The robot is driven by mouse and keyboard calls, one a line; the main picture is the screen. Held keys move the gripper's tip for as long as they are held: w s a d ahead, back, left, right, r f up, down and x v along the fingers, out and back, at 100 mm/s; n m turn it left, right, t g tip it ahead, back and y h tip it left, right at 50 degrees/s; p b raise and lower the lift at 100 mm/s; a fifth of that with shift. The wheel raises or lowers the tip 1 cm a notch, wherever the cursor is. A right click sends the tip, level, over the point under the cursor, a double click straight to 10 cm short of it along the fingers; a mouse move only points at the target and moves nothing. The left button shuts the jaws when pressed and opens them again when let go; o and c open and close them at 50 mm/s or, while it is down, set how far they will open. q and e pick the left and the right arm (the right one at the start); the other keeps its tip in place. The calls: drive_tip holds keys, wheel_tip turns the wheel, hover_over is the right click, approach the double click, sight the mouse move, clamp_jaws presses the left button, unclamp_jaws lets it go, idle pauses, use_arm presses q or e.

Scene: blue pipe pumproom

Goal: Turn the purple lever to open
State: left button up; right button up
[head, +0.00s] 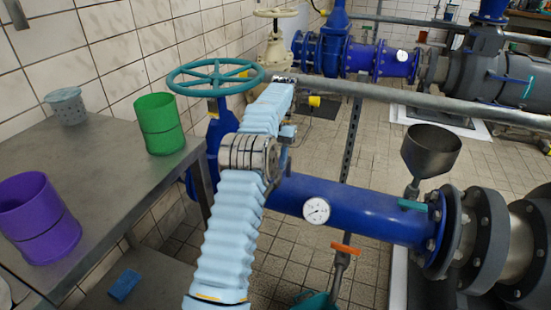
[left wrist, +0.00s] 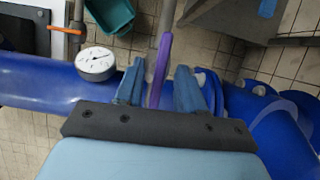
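In the left wrist view, the purple lever (left wrist: 160,70) is a narrow upright bar in front of the blue pipe (left wrist: 35,82). My left gripper (left wrist: 160,88) is open, with one blue finger on each side of the lever. A gap shows between the lever and each finger. The lever's lower end is hidden behind the gripper's dark palm. In the head view, my light blue left arm reaches up the middle over the blue pipe (head: 355,211) and hides the lever and most of the gripper. My right gripper is in neither view.
A pressure gauge (head: 316,210) sits on the pipe, right of the arm. A teal handwheel (head: 215,77) is close left of it. An orange-handled valve (head: 345,248) and a funnel (head: 430,152) stand right. A table (head: 105,155) at left holds purple (head: 40,218) and green (head: 160,124) pots.

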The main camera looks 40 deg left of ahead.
use_arm(q)
drive_tip(key=shift+r, duration=0.55)
drive_tip(key=s+d+r+b, duration=0.3)
drive_tip(key=s+d+r, duration=0.6)
drive_tip(key=r, duration=0.3)
drive_tip(key=shift+s+b, duration=0.4)
drive_tip(key=shift+s, duration=0.45)
drive_tip(key=shift+f, duration=0.1)
